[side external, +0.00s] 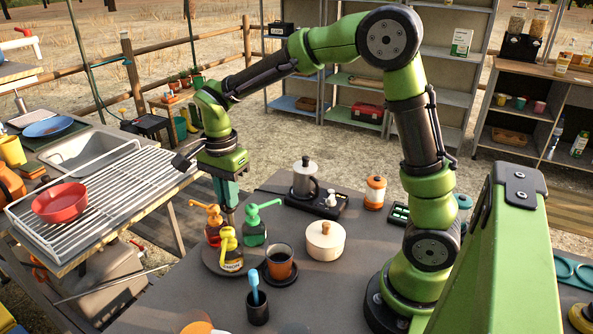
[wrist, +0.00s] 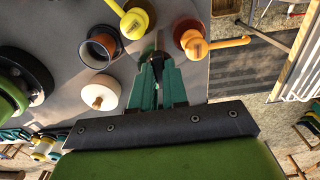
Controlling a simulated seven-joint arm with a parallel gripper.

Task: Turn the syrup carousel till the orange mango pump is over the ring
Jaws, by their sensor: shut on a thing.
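The dark round syrup carousel (side external: 211,261) stands on the table with three pump bottles. The orange pump (side external: 212,213) tops a red-looking bottle at the back left; it also shows in the wrist view (wrist: 195,44), its spout pointing away from the cup. The yellow pump bottle (side external: 231,254) is at the front; the green one (side external: 254,232) is at the right. A brown cup (side external: 280,260) sits on a black ring (side external: 283,280) beside the carousel. My gripper (side external: 228,212) reaches down between the pumps, shut on a slim upright part of the carousel, mostly hidden by the fingers.
A cream lidded pot (side external: 325,241) stands right of the green bottle. A moka pot (side external: 304,178) and an orange jar (side external: 375,193) are behind. A dark holder with a blue-handled tool (side external: 256,292) is in front. A wire rack with a red bowl (side external: 61,203) lies left.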

